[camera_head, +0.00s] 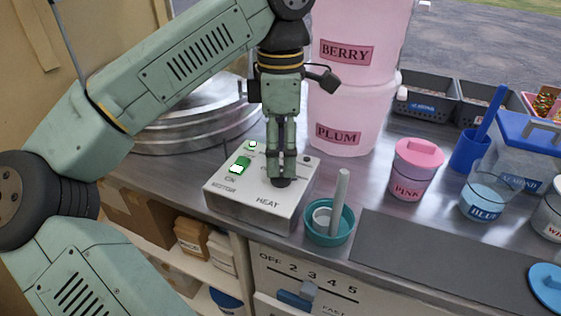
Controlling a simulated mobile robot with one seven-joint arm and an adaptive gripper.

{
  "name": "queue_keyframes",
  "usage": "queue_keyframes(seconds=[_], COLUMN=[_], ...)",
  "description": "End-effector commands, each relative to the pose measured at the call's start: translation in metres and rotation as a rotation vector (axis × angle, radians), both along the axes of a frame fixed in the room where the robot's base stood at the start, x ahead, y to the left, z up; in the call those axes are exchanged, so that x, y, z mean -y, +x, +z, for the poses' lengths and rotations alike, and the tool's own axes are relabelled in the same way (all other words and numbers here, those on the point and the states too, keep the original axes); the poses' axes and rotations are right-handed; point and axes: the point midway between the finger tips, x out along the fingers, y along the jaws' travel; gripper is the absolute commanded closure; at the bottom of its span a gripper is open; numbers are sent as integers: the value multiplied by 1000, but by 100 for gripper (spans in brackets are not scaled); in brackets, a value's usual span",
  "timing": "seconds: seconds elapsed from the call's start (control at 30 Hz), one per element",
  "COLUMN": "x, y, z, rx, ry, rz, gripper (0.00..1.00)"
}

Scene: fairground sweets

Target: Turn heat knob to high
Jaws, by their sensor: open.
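The heat control box (238,204) is a silver box on the counter, labelled MOTOR and HEAT on its top. The dark heat knob (281,183) sits on the box above the HEAT label and is partly covered by my gripper. My gripper (278,178) points straight down over the knob, with its fingertips at or just around it. Its fingers look close together from this side, and I cannot tell whether they touch the knob. The knob's pointer and most dial marks are hidden. A green lit MOTOR switch (240,165) stands at the left of the box.
A teal bowl (330,228) with a pale stick stands close at the box's right. Pink BERRY and PLUM tubs (341,120) rise behind. A round metal pan (180,130) is at the left. A PINK jar (415,170) and a BLUE jar (482,197) stand further right.

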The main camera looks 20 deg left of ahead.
Motion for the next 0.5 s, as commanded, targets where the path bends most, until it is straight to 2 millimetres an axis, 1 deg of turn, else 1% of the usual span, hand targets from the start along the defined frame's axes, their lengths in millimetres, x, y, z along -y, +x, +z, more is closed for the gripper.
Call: queue_keyframes(seconds=[0.03, 0.1, 0.2, 0.3, 0.5], x=[-1, 0, -1, -1, -1], y=[1, 1, 2, 2, 2], z=[10, 21, 32, 40, 42], rx=[1, 2, 0, 0, -1], ry=[4, 4, 2, 1, -1], rz=[3, 3, 2, 1, -1], gripper=[49, 49, 49, 49, 49])
